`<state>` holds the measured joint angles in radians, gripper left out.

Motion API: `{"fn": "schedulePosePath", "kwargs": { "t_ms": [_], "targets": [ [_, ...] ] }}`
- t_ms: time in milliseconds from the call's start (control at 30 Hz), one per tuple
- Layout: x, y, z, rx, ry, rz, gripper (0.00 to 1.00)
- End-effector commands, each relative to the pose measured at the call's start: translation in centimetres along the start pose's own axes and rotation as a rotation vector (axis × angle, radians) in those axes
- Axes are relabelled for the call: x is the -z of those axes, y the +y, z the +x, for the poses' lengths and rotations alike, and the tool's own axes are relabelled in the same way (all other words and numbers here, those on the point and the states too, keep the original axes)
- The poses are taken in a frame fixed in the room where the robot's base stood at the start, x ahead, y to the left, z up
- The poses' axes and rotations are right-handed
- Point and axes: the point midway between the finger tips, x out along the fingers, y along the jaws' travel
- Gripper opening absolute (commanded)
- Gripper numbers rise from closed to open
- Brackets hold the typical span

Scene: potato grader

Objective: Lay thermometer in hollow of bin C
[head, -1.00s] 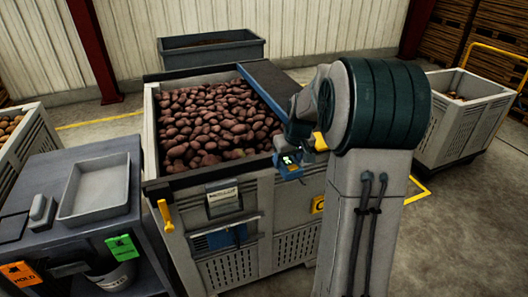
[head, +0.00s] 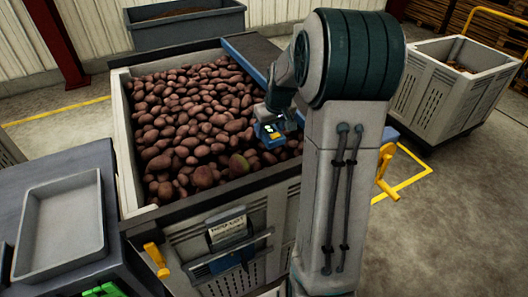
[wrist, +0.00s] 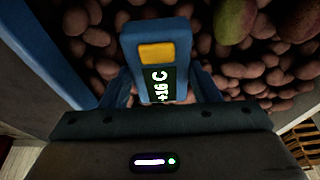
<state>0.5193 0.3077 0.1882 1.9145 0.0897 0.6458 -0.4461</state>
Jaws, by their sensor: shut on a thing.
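My gripper (head: 274,122) is shut on the thermometer (head: 268,133), a blue body with a yellow button and a dark display. In the wrist view the thermometer (wrist: 157,60) reads "+16 C" and sits between the fingers. It is held over the right front part of a large grey bin (head: 128,165) full of reddish potatoes. I cannot read a letter C on this bin. I cannot clearly make out a hollow; the arm hides part of the right side.
A blue rail (wrist: 45,50) runs close by on the left in the wrist view. A grey tray (head: 60,225) rests on a bench at left. A yellow handle (head: 157,260) projects at the bin's front corner. Another grey bin (head: 440,95) stands at right.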

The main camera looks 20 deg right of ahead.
Motion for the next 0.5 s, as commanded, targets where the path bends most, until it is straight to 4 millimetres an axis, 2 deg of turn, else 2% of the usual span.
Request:
{"fn": "schedulePosePath", "kwargs": {
  "t_ms": [200, 500],
  "targets": [
    [-1.4, 0.2, 3.9, 0.002, -0.005, 0.005, 0.3],
    [-2.4, 0.0, 7.3, 0.002, -0.005, 0.002, 0.3]
  ]
}}
